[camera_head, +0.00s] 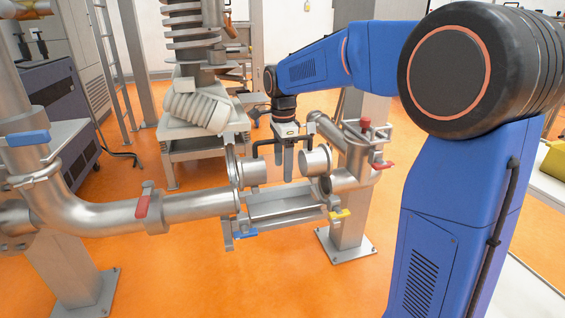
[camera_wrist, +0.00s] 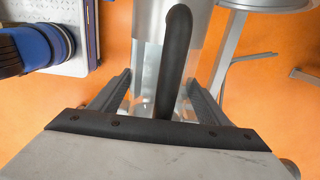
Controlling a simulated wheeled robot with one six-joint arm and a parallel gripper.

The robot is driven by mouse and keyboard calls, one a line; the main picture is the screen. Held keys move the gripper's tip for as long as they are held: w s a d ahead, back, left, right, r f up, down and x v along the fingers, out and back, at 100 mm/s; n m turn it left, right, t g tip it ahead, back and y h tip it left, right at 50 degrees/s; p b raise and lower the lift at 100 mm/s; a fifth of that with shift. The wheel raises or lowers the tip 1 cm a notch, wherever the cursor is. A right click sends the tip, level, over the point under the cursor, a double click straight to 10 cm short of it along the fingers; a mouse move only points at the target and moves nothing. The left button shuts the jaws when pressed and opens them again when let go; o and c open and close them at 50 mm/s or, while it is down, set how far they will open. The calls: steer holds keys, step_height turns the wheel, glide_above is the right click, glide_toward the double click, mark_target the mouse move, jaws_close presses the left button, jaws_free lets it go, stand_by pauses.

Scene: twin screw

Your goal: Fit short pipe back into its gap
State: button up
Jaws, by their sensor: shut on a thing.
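The short pipe (camera_head: 316,160) has metal ends and a clear middle, with a black handle along its top. My gripper (camera_head: 291,170) points down and is shut on it near its middle. In the wrist view the fingers (camera_wrist: 156,98) stand either side of the clear part (camera_wrist: 149,85), with the black handle (camera_wrist: 175,60) between them. The pipe hangs roughly level above a cradle (camera_head: 285,207), between the left pipe run (camera_head: 195,206) and the right pipe (camera_head: 345,181). I cannot tell whether its left end touches the upright ring (camera_head: 231,165).
Red levers sit on the left pipe (camera_head: 142,207) and right pipe (camera_head: 382,165). A support post (camera_head: 348,228) stands below on the right. A stand with ribbed insulators (camera_head: 200,110) is behind.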

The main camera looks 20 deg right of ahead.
steer(key=shift+f, duration=4.25)
steer(key=shift+f, duration=0.35)
steer(key=o, duration=2)
